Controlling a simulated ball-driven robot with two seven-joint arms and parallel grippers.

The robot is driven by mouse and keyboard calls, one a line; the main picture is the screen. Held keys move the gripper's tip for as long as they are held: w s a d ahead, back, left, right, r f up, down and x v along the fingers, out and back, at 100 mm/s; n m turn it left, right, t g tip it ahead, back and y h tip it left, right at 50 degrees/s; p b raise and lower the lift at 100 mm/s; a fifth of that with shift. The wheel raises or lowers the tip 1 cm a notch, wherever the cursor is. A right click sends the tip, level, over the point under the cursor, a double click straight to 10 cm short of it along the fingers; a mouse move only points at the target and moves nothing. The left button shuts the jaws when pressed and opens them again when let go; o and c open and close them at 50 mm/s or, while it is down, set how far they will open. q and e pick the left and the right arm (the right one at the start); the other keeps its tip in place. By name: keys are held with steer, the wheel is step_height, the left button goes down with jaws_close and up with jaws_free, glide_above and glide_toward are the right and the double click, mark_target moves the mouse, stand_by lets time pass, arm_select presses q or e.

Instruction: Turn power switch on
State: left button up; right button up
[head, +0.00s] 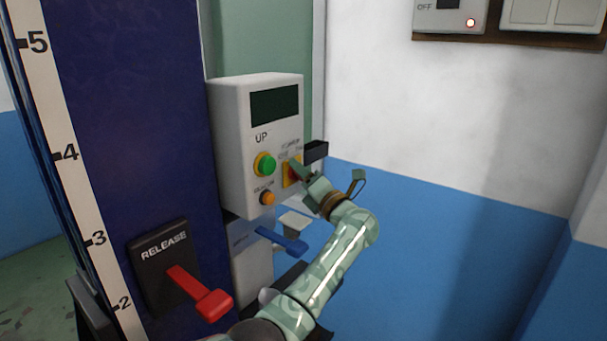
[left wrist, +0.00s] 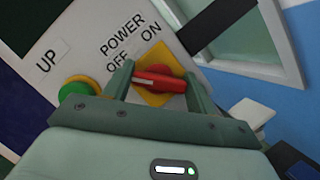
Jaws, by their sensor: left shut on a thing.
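The control box (head: 230,140) is white, with a dark display, a green UP button (head: 264,164) and an orange button (head: 267,198). The power switch is a red rotary knob on a yellow plate (head: 288,178), right of the green button. In the left wrist view the red knob (left wrist: 160,82) sits below the POWER, OFF and ON labels, its handle lying roughly level across the picture. My left gripper (head: 300,176) is at the knob, its fingers on either side and shut on it. I cannot tell which label the knob points to. My right gripper is out of view.
A blue lever (head: 282,241) sticks out below the box, close to my left arm. A red RELEASE lever (head: 200,293) is on the dark blue column (head: 140,110) at left. A wall panel (head: 450,14) with a lit lamp is at top right.

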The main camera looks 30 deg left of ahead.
arm_select(q)
steer(key=m+h+p, duration=0.1)
steer(key=m+p, duration=0.1)
steer(key=p, duration=0.2)
steer(key=m+h+p, duration=0.1)
steer(key=m+p, duration=0.1)
steer(key=p, duration=0.1)
steer(key=shift+r+m+t+p, duration=0.3)
steer(key=shift+r+m+p, duration=0.1)
steer(key=m+h+p, duration=0.1)
steer(key=m+p, duration=0.2)
steer(key=p, duration=0.1)
steer(key=m+g+h+p, duration=0.1)
steer(key=m+p, duration=0.2)
steer(key=p, duration=0.1)
steer(key=shift+f+p, duration=0.2)
steer(key=shift+p, duration=0.1)
steer(key=shift+f+m+g+h+p, duration=0.1)
steer(key=shift+m+g+h+p, duration=0.2)
steer(key=shift+m+p, duration=0.65)
steer(key=shift+f+m+g+h+p, duration=0.15)
steer(key=shift+m+g+h+p, duration=0.15)
steer(key=shift+m+g+p, duration=0.45)
steer(key=shift+m, duration=0.4)
steer(key=o, duration=1)
